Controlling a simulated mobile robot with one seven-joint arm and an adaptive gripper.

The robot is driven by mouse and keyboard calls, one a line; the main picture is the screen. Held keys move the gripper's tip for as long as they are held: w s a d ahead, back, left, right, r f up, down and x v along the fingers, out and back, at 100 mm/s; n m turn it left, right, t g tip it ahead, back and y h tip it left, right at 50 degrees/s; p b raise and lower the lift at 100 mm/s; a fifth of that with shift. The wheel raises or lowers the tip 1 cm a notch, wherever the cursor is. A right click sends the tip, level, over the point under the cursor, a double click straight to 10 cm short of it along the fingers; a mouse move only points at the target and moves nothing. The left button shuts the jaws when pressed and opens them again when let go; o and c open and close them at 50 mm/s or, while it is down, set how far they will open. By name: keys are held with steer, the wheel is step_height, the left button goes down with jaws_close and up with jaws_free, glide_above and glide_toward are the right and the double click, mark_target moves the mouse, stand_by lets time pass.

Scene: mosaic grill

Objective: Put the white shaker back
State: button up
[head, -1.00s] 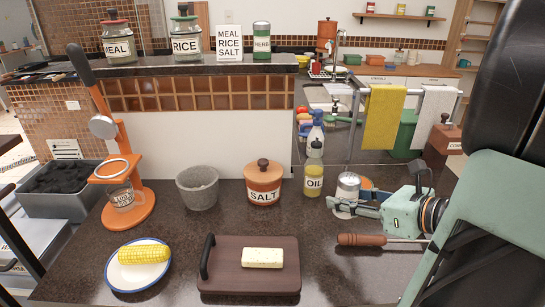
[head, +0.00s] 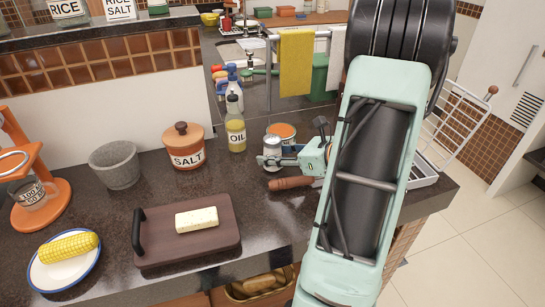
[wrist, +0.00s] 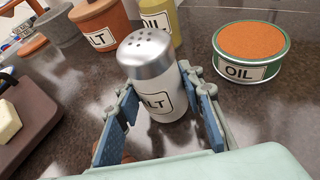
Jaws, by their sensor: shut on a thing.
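The white shaker (wrist: 162,102) has a perforated metal cap and a label on which "ALT" can be read. My gripper (wrist: 166,96) is shut around its body, with one blue-padded finger on each side. The shaker looks close to upright, and I cannot tell whether its base touches the counter. In the head view the shaker (head: 272,147) shows beside the tin with the orange top (head: 281,130), and my gripper (head: 275,160) is partly hidden by my arm.
The salt pot (head: 186,150) and oil bottle (head: 236,135) stand left of the shaker. A wooden-handled tool (head: 290,183) lies close in front. The board with a butter block (head: 160,248), corn plate (head: 38,277) and stone mortar (head: 115,167) are further left. A white rack (head: 428,170) is at the right end.

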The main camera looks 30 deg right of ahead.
steer(key=shift+f, duration=0.15)
steer(key=shift+f, duration=0.15)
steer(key=o, duration=1.2)
steer(key=shift+o, duration=0.2)
steer(key=v, duration=1.2)
steer(key=shift+s+p, duration=0.1)
steer(key=shift+p, duration=0.25)
